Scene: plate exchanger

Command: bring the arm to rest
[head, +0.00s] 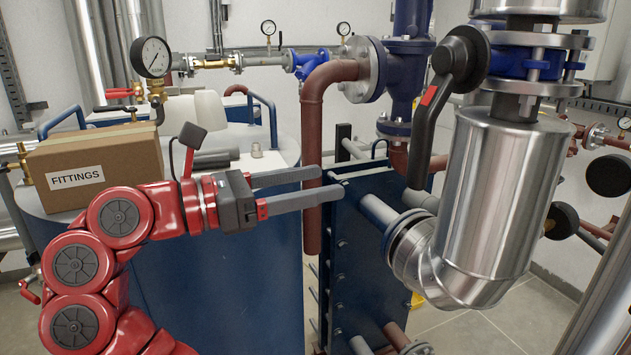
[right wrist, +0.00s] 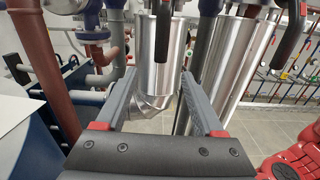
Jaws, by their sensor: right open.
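My right gripper (head: 328,183) is open and empty in the head view. Its red arm rises from the lower left, and its two grey fingers point right, in front of the brown-red pipe and near the top of the blue plate exchanger (head: 350,265). In the right wrist view the gripper (right wrist: 158,82) shows its two fingers spread, with nothing held between them. The silver-clad pipe elbow (right wrist: 155,70) appears beyond the fingers. My left gripper is not in view.
A black valve lever (head: 425,130) hangs right of the fingertips, beside the silver-clad pipe (head: 490,190). A cardboard FITTINGS box (head: 110,160) sits on a blue-sided tank (head: 220,290) behind the arm. A pressure gauge (head: 151,57) stands above the box.

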